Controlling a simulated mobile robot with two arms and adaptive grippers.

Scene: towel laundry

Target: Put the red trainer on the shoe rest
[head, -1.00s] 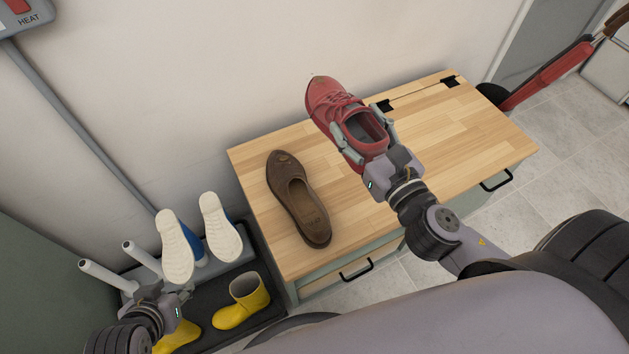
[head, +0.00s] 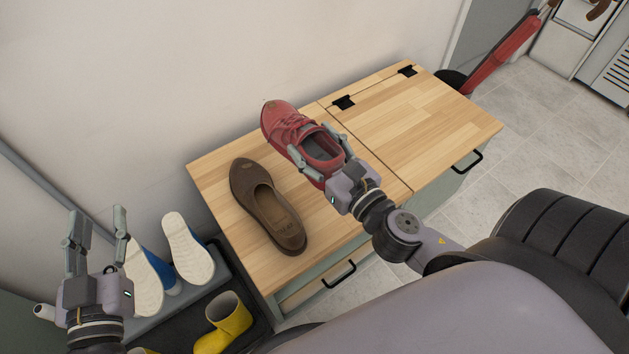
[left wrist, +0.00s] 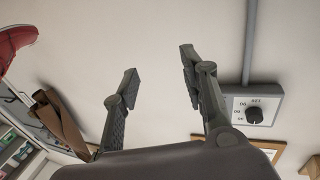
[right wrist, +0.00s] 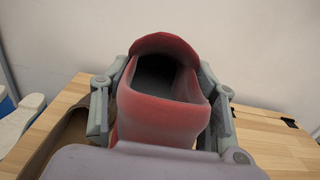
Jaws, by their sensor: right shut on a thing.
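The red trainer (head: 288,124) is above the wooden bench top, its toe toward the wall. My right gripper (head: 313,143) is shut on it around the heel opening, one finger on each side. In the right wrist view the trainer's heel and opening (right wrist: 160,110) sit between the fingers (right wrist: 160,75). The shoe rest appears to be the grey rack (head: 203,290) at lower left, carrying white-soled blue shoes (head: 188,248). My left gripper (head: 97,225) is open and empty, above the rack's left end. Its spread fingers (left wrist: 158,68) show in the left wrist view.
A brown shoe (head: 268,205) lies on the bench top (head: 400,120), left of the trainer. A yellow boot (head: 226,322) stands on the dark lower tray. A wall control (left wrist: 253,108) shows in the left wrist view. The bench's right half is clear.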

